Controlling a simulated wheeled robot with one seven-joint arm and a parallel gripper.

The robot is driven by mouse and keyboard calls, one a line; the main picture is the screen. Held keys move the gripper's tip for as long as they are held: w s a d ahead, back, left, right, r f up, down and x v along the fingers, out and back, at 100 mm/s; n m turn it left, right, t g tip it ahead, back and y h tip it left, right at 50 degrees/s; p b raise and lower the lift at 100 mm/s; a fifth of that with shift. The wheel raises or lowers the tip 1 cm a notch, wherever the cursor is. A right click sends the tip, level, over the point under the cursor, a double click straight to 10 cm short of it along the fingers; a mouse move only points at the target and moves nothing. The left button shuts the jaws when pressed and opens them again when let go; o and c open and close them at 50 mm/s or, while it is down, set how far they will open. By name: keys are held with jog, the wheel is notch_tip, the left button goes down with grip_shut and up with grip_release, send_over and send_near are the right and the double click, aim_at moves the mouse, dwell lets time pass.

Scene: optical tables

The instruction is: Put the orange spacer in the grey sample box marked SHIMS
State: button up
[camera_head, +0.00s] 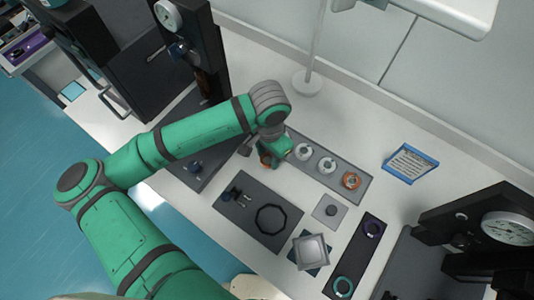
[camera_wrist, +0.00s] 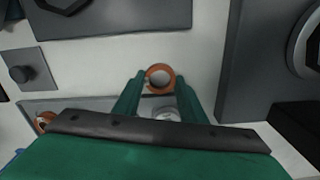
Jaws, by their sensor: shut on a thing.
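My gripper (camera_head: 270,156) is shut on an orange ring-shaped spacer (camera_wrist: 149,82), which sits between the two green fingertips in the wrist view. In the head view the held spacer (camera_head: 264,158) shows small and partly hidden by my gripper, near the left end of a long grey tray. A second orange ring (camera_head: 351,180) sits at the right end of that tray; it also shows in the wrist view (camera_wrist: 41,122). A light grey square box (camera_head: 312,250) stands on a dark blue pad at the front of the table. I cannot read any SHIMS marking on it.
The grey tray (camera_head: 330,177) also holds two whitish rings. A dark mat (camera_head: 240,212) with a black ring, a small grey square with a knob (camera_head: 330,210), and a black strip (camera_head: 352,262) with rings lie nearby. Dial instruments flank the table.

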jog(key=shift+s+f, duration=0.1)
jog(key=o, duration=1)
jog(key=shift+o, duration=0.2)
jog(key=shift+a, duration=0.1)
